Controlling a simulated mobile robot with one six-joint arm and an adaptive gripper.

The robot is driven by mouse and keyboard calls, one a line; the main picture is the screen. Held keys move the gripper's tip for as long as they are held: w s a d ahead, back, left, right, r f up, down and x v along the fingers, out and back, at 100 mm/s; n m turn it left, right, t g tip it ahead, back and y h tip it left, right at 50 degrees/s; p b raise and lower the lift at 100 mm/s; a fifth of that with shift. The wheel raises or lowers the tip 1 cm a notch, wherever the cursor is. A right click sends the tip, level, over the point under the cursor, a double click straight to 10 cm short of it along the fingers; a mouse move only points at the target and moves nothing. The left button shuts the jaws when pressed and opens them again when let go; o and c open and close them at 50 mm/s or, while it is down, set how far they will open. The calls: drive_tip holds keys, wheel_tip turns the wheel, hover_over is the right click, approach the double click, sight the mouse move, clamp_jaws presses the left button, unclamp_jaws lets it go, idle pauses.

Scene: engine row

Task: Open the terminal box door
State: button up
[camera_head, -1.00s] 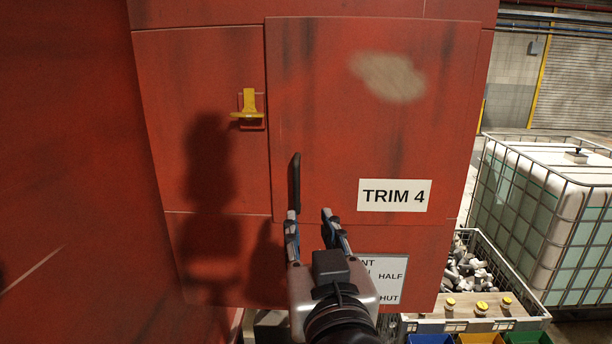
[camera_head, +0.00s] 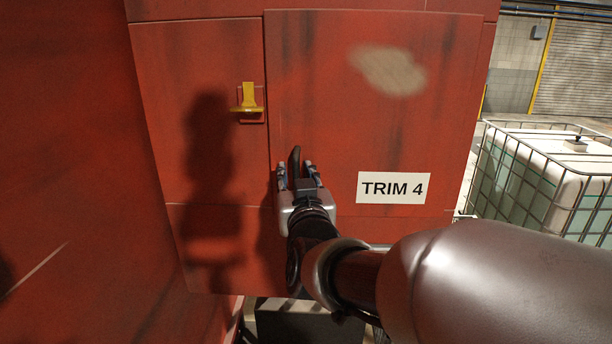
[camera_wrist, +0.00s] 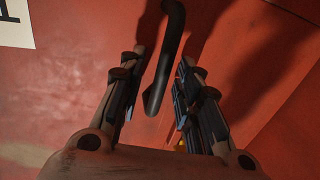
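The terminal box door (camera_head: 340,120) is a red panel with a pale worn patch and a "TRIM 4" label (camera_head: 393,188). It looks shut, flush with the red housing around it. A black bar handle (camera_head: 295,162) stands upright near its left edge. My gripper (camera_head: 297,170) is at the handle, one finger on each side. In the wrist view the handle (camera_wrist: 165,60) runs between the two open fingers (camera_wrist: 155,95), with gaps on both sides. The handle's lower end is near the gripper's palm. I cannot see whether anything touches it.
A yellow latch-like piece (camera_head: 248,100) sits on the red panel left of the door. A caged white tank (camera_head: 540,180) stands at the right. A red wall (camera_head: 70,180) fills the left side. My arm covers the lower right.

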drive_tip(key=shift+w, duration=0.15)
clamp_jaws()
idle(0.4)
idle(0.4)
